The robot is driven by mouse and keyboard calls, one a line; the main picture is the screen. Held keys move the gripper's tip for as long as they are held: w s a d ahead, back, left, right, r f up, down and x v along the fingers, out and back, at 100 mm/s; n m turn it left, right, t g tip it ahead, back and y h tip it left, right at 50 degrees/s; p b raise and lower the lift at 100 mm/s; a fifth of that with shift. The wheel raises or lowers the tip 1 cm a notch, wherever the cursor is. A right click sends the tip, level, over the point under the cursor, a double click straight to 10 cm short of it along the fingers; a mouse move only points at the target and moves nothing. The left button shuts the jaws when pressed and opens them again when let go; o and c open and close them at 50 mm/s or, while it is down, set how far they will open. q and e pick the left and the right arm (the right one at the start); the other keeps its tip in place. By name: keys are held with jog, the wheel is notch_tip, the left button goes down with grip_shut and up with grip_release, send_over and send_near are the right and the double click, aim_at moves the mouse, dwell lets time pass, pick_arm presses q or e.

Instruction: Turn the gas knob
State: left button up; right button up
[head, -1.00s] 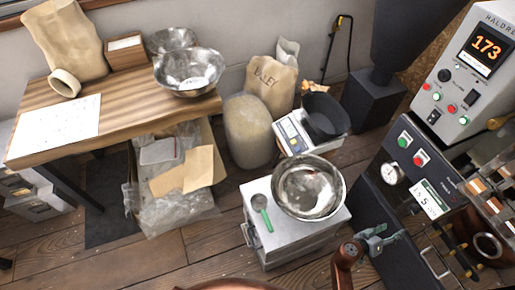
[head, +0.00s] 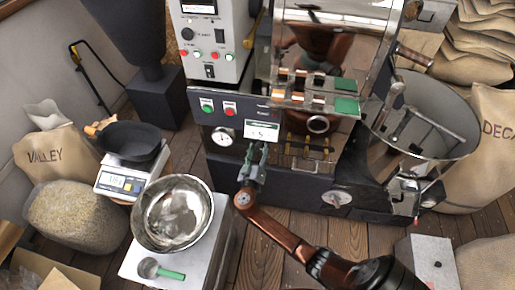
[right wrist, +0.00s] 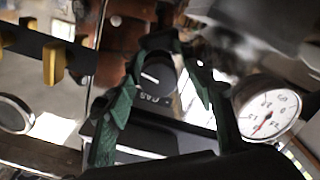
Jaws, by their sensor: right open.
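The gas knob (right wrist: 157,77) is a round black dial with a white pointer line, marked GAS, in the right wrist view. My right gripper (head: 257,152) is at the roaster's front panel in the head view, just below a small white display. In the right wrist view its green fingers (right wrist: 168,62) are open, one on each side of the knob in the picture. I cannot tell whether they touch it. In the head view I cannot make out the knob; the gripper is in front of that area. My left gripper is not in view.
A round white gauge (head: 222,137) sits left of the gripper and shows in the right wrist view (right wrist: 268,112). Green (head: 207,106) and red (head: 230,108) buttons are above. A metal bowl (head: 173,214) stands on a white cabinet at lower left. A cooling drum (head: 425,110) is at right.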

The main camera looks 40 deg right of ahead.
jog(key=shift+c, duration=0.3)
jog(key=c, duration=1.1)
jog(key=n, duration=0.3)
jog(key=n+p, duration=0.1)
jog(key=n, duration=0.3)
jog(key=shift+f, duration=0.1)
jog(key=shift+n, duration=0.7)
jog(key=shift+f+n+p, duration=0.1)
jog(key=shift+n+p, duration=0.2)
jog(key=shift+n, duration=0.3)
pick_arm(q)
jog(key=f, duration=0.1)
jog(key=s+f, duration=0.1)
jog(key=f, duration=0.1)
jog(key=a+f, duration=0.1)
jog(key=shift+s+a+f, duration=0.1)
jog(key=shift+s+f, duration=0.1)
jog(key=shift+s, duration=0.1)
